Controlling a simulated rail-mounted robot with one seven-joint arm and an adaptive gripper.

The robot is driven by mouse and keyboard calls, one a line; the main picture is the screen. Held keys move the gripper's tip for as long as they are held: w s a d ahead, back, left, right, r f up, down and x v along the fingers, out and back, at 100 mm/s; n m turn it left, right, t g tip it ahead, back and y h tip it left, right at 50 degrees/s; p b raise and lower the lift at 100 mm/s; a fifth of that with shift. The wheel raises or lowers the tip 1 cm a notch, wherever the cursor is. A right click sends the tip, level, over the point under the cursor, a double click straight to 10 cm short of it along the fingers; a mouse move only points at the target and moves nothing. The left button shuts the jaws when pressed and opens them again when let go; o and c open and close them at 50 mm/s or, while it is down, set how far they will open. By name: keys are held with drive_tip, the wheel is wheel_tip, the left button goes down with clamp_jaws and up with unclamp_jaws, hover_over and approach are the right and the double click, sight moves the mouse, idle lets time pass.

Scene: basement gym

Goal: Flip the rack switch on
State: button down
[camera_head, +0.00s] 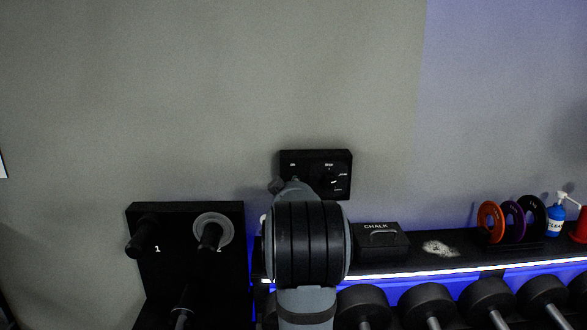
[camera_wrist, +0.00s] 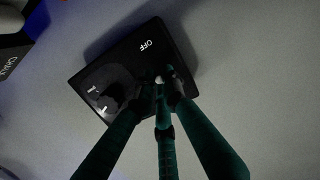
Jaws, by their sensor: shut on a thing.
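The switch panel (camera_head: 342,157) is a black box on the wall above the rack, with white labels and a dial on its right part. In the wrist view the panel (camera_wrist: 128,50) is tilted, with the word OFF readable near its edge and a round dial (camera_wrist: 108,88) with light marks. My gripper (camera_wrist: 162,98) is at the panel face, its dark green fingers drawn together at the switch lever (camera_wrist: 160,79), whose small pale tip shows between them. The fingertips hide most of the lever, so I cannot tell its position. In the head view my arm hides the panel's lower left.
A black chalk box (camera_head: 382,241) stands on the shelf right of my arm, beside spilled chalk (camera_head: 438,248). Coloured plates (camera_head: 490,222) and a blue bottle (camera_head: 556,220) are farther right. A black peg board (camera_head: 180,270) is left. Dumbbells (camera_head: 427,300) line the rack below a lit strip.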

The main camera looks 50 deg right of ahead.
drive_tip(key=g+y+p, duration=0.1)
drive_tip(key=p, duration=0.3)
drive_tip(key=r+g+y+p, duration=0.1)
drive_tip(key=y+p, duration=0.1)
drive_tip(key=p, duration=0.2)
drive_tip(key=r+g+y+p, duration=0.1)
drive_tip(key=p, duration=0.3)
drive_tip(key=shift+w+d+r+y, duration=0.25)
drive_tip(key=shift+w+y, duration=0.05)
drive_tip(key=shift+f+g+p, duration=0.1)
drive_tip(key=shift+g+p, duration=0.3)
drive_tip(key=shift+p, duration=0.1)
drive_tip(key=c, duration=1.8)
unclamp_jaws()
drive_tip(key=shift+c, duration=0.2)
drive_tip(key=v, duration=0.8)
